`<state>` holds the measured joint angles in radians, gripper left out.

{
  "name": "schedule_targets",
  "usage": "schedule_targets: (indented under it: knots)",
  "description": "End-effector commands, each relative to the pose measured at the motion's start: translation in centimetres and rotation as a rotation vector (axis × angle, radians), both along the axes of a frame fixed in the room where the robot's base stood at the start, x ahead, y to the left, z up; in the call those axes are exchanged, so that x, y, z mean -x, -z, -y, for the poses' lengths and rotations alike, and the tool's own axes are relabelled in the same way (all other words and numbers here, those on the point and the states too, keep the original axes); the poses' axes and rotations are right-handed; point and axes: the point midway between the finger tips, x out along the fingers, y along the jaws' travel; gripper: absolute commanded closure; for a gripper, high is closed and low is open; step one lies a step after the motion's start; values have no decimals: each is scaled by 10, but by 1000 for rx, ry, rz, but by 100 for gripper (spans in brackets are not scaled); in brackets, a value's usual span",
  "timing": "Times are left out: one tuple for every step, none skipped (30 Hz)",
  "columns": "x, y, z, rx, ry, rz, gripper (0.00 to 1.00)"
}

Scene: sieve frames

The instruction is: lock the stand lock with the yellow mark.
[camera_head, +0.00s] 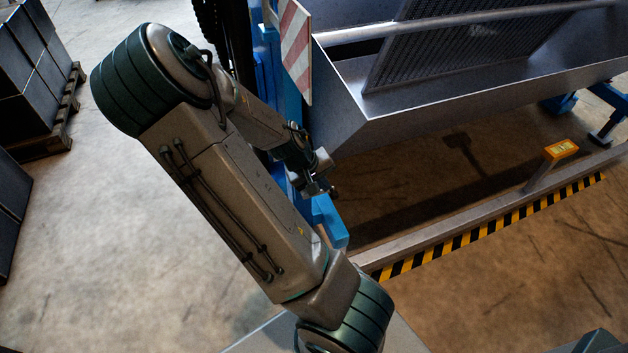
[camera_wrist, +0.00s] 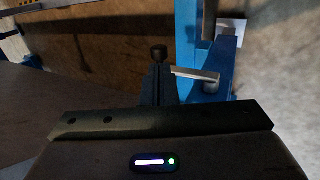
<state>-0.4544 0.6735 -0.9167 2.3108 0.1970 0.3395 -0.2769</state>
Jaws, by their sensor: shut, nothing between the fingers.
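In the wrist view, a silver lever (camera_wrist: 192,74) sits on a blue stand (camera_wrist: 187,30). Its round pivot end is at the right, and its free end points left. My gripper (camera_wrist: 160,72) is shut and empty, just left of the lever's free end; I cannot tell whether they touch. In the head view, my gripper (camera_head: 322,186) is beside the blue stand (camera_head: 328,218), which my arm partly hides. I see no yellow mark on the lever or stand, so I cannot tell if this is the marked lock.
A large metal trough (camera_head: 360,130) with a sieve screen (camera_head: 470,45) stands beyond my gripper. A red-and-white striped plate (camera_head: 294,45) hangs above the stand. A rail (camera_head: 450,226) with black-and-yellow stripes and an orange-yellow box (camera_head: 561,150) are at right. Dark crates (camera_head: 25,70) stand left.

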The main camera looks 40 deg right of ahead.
Motion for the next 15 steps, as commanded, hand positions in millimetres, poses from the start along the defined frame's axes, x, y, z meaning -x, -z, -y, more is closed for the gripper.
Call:
schedule_targets:
  knots:
    - [1, 12, 4, 0, 4, 0, 100]
    - [2, 16, 6, 0, 3, -1, 100]
    - [2, 20, 8, 1, 3, -1, 100]
    - [2, 23, 10, 1, 2, 0, 100]
    - [3, 25, 11, 1, 1, -1, 100]
    - [3, 28, 12, 1, 1, 0, 100]
    - [3, 29, 13, 1, 1, 0, 100]
    - [3, 30, 14, 0, 1, 0, 100]
    - [3, 32, 14, 0, 1, 0, 100]
    - [3, 32, 15, 0, 1, 0, 100]
    - [3, 33, 15, 0, 0, 0, 100]
    - [3, 33, 16, 0, 0, 0, 100]
    - [3, 33, 16, 0, 0, 0, 100]
    - [4, 33, 16, 0, 0, 1, 100]
    - [4, 33, 16, 0, 0, 1, 100]
